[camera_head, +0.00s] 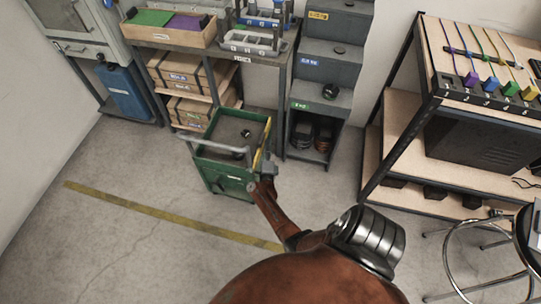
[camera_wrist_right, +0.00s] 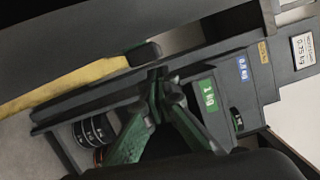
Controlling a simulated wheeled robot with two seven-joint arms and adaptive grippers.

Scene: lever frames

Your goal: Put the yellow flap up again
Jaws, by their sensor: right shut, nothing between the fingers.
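The yellow flap (camera_head: 261,146) is a narrow strip along the right side of the green cart (camera_head: 228,176) in the head view, seen nearly edge-on. Its exact tilt is hard to tell. In the right wrist view the flap (camera_wrist_right: 62,87) is a yellow band at the left. My right gripper (camera_head: 266,173) is at the cart's front right corner, close beside the flap's near end. Its fingers (camera_wrist_right: 158,88) meet and are empty in the wrist view; whether they touch the flap cannot be told. My left gripper is out of view.
A dark stepped rack (camera_head: 325,64) with labelled compartments stands behind the cart on the right. A shelf with cardboard boxes (camera_head: 183,72) is behind on the left. A workbench (camera_head: 440,100) and a stool (camera_head: 527,238) stand at the right. Floor left of the cart is clear.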

